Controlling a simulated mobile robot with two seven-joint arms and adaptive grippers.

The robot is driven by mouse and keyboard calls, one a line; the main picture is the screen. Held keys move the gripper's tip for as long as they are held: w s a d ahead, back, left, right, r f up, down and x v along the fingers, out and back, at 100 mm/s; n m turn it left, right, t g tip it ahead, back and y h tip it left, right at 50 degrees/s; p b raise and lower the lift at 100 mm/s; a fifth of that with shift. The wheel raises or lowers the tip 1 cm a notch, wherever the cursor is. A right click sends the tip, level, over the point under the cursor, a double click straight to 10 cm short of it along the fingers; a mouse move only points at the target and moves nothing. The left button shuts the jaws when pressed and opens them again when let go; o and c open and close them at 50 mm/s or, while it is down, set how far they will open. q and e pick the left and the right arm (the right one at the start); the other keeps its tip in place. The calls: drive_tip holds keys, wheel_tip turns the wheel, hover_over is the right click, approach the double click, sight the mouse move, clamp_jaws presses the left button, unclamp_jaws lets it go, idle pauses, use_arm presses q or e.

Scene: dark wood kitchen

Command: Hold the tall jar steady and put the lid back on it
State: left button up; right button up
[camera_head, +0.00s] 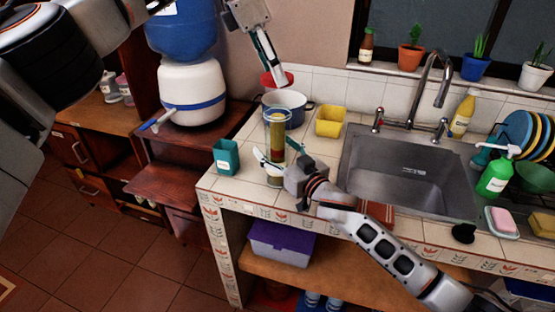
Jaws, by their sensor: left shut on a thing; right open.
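The tall clear jar (276,128) stands upright on the tiled counter, with yellow, red and greenish contents and a bluish rim. My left gripper (274,72) is above and behind it in the picture, shut on the red lid (286,80). The lid is held in the air, apart from the jar's mouth. My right gripper (272,165) is open at the lower part of the jar, with a pale finger seen at the jar's left side. Its body hides part of the jar's right side, and I cannot tell whether the fingers touch it.
A white-blue pot (296,103) stands close behind the jar. A yellow container (330,121) is to the right and a teal cup (226,157) to the left. The sink (405,175) lies further right. The counter's front edge is close to the jar.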

drive_tip(key=shift+c, duration=0.4)
drive_tip(key=c, duration=1.6)
use_arm(q)
drive_tip(key=shift+f, duration=2.45)
drive_tip(key=shift+c, duration=0.2)
use_arm(e)
drive_tip(key=shift+c, duration=0.2)
use_arm(q)
drive_tip(key=shift+f, duration=0.15)
drive_tip(key=shift+f, duration=0.75)
drive_tip(key=shift+f, duration=0.55)
drive_tip(key=o, duration=0.8)
use_arm(e)
clamp_jaws()
